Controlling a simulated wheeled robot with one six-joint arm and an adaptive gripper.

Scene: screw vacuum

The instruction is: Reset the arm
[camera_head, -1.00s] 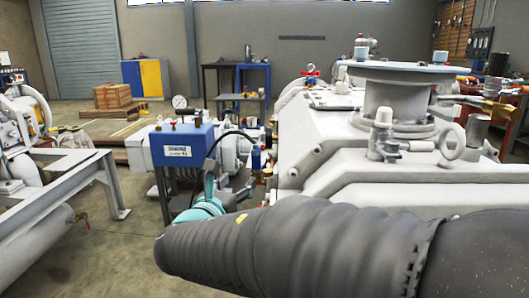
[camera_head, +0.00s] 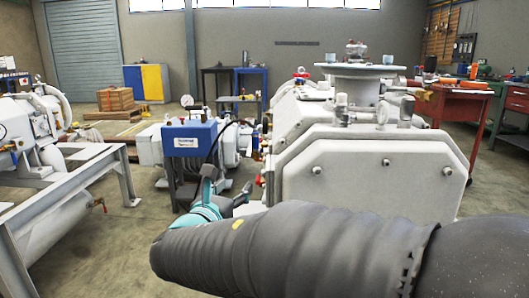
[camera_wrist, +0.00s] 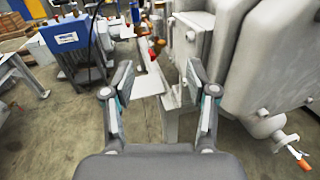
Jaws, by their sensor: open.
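My arm, in a dark ribbed sleeve, crosses the lower right of the head view. My gripper (camera_wrist: 158,88) shows in the wrist view with its two fingers spread apart and nothing between them. In the head view it is small, beyond a teal wrist joint, and partly hidden by the arm. The large pale vacuum machine (camera_head: 370,175) stands ahead and to the right of the arm. It also fills the right side of the wrist view (camera_wrist: 265,55). The gripper is in front of and left of the machine, and I cannot tell any contact.
A blue box (camera_head: 190,139) on a stand is left of the machine. A pale metal frame (camera_head: 62,195) with a tank stands at the left. A red workbench (camera_head: 460,108) is at the right. Open concrete floor (camera_head: 140,235) lies between the frame and the arm.

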